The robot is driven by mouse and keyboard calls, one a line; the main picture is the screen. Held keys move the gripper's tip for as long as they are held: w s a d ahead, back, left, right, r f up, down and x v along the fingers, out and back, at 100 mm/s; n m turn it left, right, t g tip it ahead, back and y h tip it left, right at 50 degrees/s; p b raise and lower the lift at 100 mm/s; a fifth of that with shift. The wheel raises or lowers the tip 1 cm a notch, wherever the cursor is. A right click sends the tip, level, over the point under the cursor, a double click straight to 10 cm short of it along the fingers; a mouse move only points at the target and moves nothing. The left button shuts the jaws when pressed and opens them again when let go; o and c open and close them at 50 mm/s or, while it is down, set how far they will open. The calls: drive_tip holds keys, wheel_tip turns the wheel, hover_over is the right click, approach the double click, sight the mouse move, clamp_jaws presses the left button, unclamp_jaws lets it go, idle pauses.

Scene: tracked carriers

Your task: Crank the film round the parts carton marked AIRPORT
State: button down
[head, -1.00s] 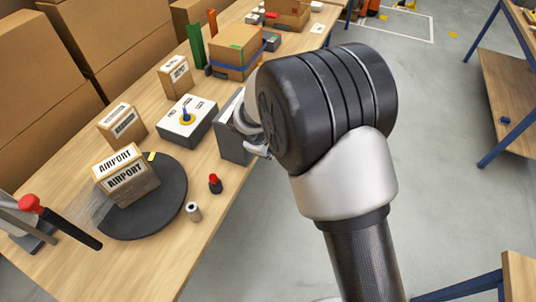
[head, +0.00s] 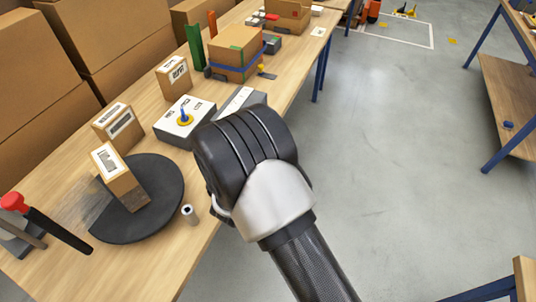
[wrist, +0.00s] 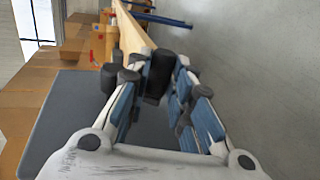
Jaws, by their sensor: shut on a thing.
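The carton (head: 128,190) stands on the dark round turntable (head: 160,215). Its white label shows at a slant and cannot be read now. A hazy, see-through patch, apparently film (head: 93,205), lies at the carton's left. My gripper (head: 213,205) is low at the table edge, right of the turntable, its fingers mostly hidden behind my wrist. In the wrist view, its blue-padded fingers (wrist: 158,75) are closed about a black cylinder, apparently the crank handle (wrist: 160,68). The rest of the crank is hidden.
A small pale cylinder (head: 189,214) stands between turntable and gripper. A red-knobbed black lever (head: 55,228) is at the left. Behind stand a second labelled carton (head: 118,128) and a grey box with a blue-and-yellow knob (head: 180,125).

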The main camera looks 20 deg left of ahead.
drive_tip(key=t, duration=0.1)
drive_tip(key=w+f+t, duration=0.1)
drive_tip(key=f+t, duration=0.1)
drive_tip(key=shift+w+d+t+h, duration=0.2)
drive_tip(key=shift+w+t+h, duration=0.05)
drive_tip(key=shift+t+h, duration=0.05)
drive_tip(key=shift+w+d+f+t+h, duration=0.15)
drive_tip(key=shift+w+t, duration=0.7)
drive_tip(key=shift+t, duration=0.65)
drive_tip(key=shift+w+t+h, duration=0.1)
drive_tip(key=shift+w+t, duration=0.7)
drive_tip(key=shift+t, duration=0.7)
drive_tip(key=shift+w+d+f+t+h, duration=0.15)
drive_tip(key=shift+w+t, duration=0.7)
drive_tip(key=shift+t, duration=0.65)
drive_tip(key=shift+w+a+r, duration=0.1)
drive_tip(key=shift+r, duration=0.1)
drive_tip(key=c, duration=1.4)
unclamp_jaws()
drive_tip(key=shift+a+y, duration=0.1)
drive_tip(key=shift+y, duration=0.2)
